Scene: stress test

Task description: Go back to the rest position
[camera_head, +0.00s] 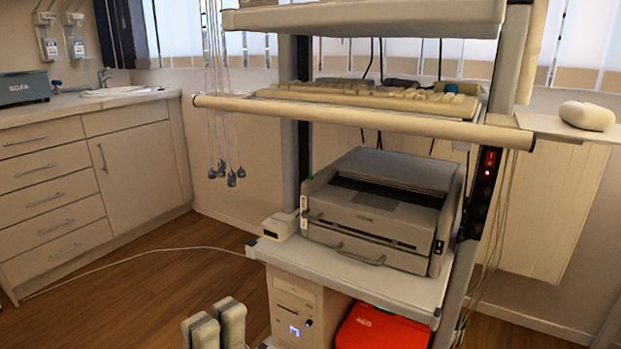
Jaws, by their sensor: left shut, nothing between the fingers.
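My left gripper (215,322) shows at the bottom edge of the head view, left of the equipment cart (345,264). Its two pale fingers point up and stand close together, with nothing between them. It is in front of the cart's lower part and appears apart from it. The rest of the left arm is below the picture. My right gripper does not show.
The cart holds a printer (380,210), a keyboard (375,95), a computer tower (297,310) and a red case (383,328). A white mouse (587,116) lies on a side shelf. Cabinets (70,190) line the left wall. Wooden floor (130,300) is open between, crossed by a cable.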

